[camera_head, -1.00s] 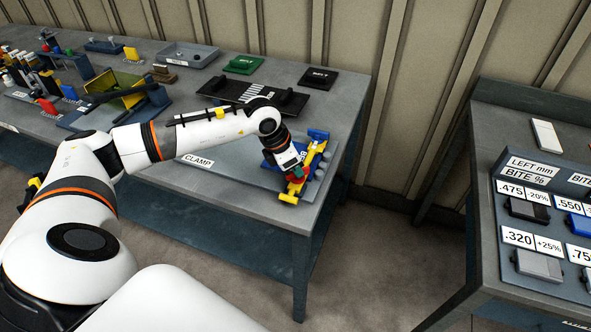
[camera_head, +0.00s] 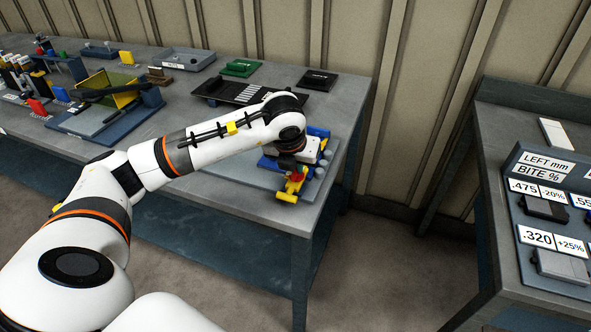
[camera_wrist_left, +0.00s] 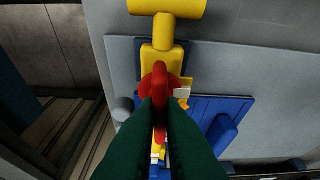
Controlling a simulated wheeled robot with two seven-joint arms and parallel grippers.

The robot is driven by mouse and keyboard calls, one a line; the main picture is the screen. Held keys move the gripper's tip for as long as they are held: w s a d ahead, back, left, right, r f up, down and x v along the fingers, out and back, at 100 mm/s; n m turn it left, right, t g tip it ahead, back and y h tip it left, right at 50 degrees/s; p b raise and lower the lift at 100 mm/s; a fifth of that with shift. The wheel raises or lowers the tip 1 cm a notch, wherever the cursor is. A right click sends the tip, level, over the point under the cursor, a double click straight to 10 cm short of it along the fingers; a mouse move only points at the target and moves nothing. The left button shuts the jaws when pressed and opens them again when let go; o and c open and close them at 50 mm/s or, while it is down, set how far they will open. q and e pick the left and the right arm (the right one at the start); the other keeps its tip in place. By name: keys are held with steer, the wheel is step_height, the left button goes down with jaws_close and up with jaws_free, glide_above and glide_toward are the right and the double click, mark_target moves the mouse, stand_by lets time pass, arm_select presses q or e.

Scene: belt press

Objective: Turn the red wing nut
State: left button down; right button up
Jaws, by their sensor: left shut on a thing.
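The red wing nut (camera_wrist_left: 159,90) sits on a yellow clamp bar (camera_wrist_left: 160,58) in the left wrist view. My left gripper (camera_wrist_left: 160,112) has its dark green fingers closed on the wing nut from above, one on each side. In the head view my left gripper (camera_head: 291,172) is at the clamp fixture and largely hidden under the wrist. The yellow clamp end (camera_head: 287,197) and a blue part (camera_head: 318,132) show around it. My right gripper is not in either view.
The clamp's grey base plate (camera_head: 240,178) lies near the right end of the bench. A black plate (camera_head: 225,92), a green block (camera_head: 241,68) and a yellow-blue press (camera_head: 120,95) stand farther back. A second table (camera_head: 489,205) with labelled blocks is across a gap.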

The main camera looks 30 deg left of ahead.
arm_select(q)
steer(key=shift+n+b, duration=0.4)
steer(key=shift+n, duration=0.4)
steer(key=shift+y, duration=0.3)
steer(key=c, duration=1.5)
jaws_free()
steer(key=shift+c, duration=0.2)
steer(key=v, duration=1.2)
steer(key=shift+w, duration=0.2)
